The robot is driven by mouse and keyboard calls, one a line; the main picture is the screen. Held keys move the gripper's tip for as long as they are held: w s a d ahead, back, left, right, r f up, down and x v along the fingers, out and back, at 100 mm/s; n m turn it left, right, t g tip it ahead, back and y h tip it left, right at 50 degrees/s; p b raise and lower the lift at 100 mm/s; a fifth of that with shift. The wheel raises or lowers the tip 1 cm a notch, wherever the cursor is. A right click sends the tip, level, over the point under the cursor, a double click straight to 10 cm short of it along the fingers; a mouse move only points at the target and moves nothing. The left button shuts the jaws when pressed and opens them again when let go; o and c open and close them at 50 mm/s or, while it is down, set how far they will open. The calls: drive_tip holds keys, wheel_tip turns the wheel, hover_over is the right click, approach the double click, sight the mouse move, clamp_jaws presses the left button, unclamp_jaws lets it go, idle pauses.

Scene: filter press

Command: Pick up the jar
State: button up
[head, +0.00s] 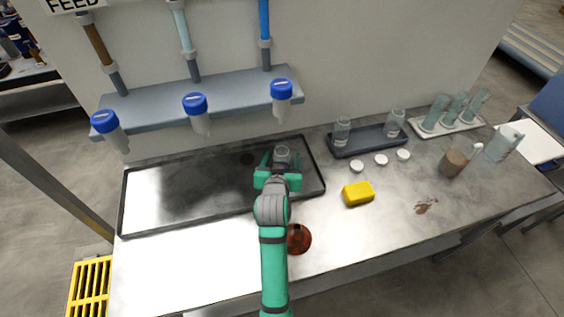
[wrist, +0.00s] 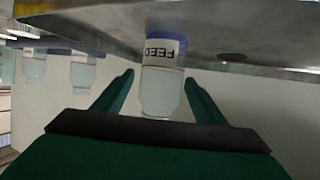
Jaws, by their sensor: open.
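A clear jar (wrist: 162,88) with a white label reading FEED stands on the large dark-rimmed tray (head: 165,200), near its right end. My gripper (head: 281,162) is open, with one green finger on each side of the jar. In the wrist view, which looks upside down, the jar lies between the fingertips of my gripper (wrist: 159,80), with a small visible gap at each side. I cannot tell how deep the jar sits between the fingers.
Blue-capped sampling tubes (head: 195,113) hang from the shelf (head: 170,104) behind the tray. A smaller dark tray (head: 365,149) with two jars, white lids (head: 381,160), a yellow block (head: 358,194) and a brown beaker (head: 453,163) are to the right. A reddish-brown round object (head: 299,239) lies beside my arm.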

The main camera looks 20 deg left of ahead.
drive_tip(key=c, duration=1.3)
drive_tip(key=shift+o, duration=0.2)
drive_tip(key=shift+r, duration=0.2)
